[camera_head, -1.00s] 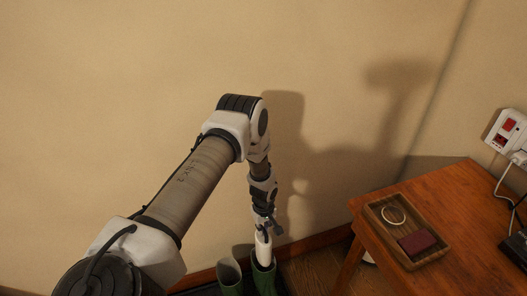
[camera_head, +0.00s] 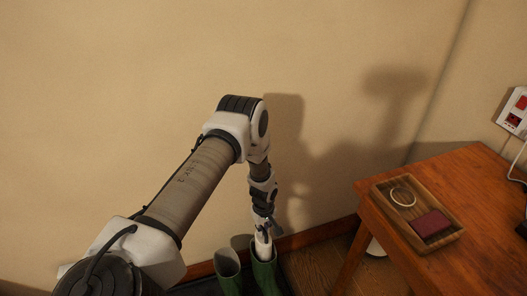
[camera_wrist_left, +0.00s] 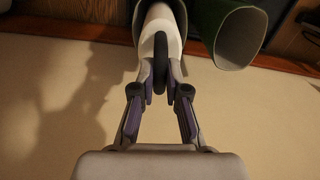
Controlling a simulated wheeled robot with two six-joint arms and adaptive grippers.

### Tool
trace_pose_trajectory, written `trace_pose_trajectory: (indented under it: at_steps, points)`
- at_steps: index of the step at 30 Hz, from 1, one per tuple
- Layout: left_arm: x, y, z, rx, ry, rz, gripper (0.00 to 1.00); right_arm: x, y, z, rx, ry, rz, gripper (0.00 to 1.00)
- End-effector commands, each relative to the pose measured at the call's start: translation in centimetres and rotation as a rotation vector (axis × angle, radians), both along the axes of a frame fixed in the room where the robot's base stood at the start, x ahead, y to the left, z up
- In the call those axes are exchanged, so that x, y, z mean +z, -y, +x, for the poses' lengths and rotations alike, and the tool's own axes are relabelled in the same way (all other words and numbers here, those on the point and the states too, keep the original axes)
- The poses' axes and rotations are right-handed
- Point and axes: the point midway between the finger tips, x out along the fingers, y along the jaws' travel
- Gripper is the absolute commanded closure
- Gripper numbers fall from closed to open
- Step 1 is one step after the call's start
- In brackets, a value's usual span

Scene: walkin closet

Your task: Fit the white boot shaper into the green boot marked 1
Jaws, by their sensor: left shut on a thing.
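The white boot shaper (camera_head: 262,246) hangs below my left gripper (camera_head: 263,224), upright at the opening of the right-hand green boot (camera_head: 266,276). In the left wrist view, my left gripper (camera_wrist_left: 160,90) is shut on the shaper's dark handle (camera_wrist_left: 160,62). There the shaper's white body (camera_wrist_left: 162,24) runs into the boot, whose green rim (camera_wrist_left: 137,20) shows around it. How deep it sits is hidden. A second green boot (camera_head: 228,272) stands to the left, empty; it also shows in the left wrist view (camera_wrist_left: 238,40). No number mark is legible. My right gripper is out of view.
A wooden table (camera_head: 463,175) stands at the right, bearing a wooden tray (camera_head: 452,236) with a ring and a dark red item. A power strip (camera_head: 516,112) is at the wall. The tan wall (camera_head: 330,90) is close behind the boots.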

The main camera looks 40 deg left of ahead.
Motion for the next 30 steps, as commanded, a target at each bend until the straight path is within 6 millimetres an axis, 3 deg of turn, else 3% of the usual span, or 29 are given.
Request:
trace_pose_trajectory:
  at_steps: [30]
  points:
    - [-8.8,0.0,0.0,-0.001,0.0,0.0,1.0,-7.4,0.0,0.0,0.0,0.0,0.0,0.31]
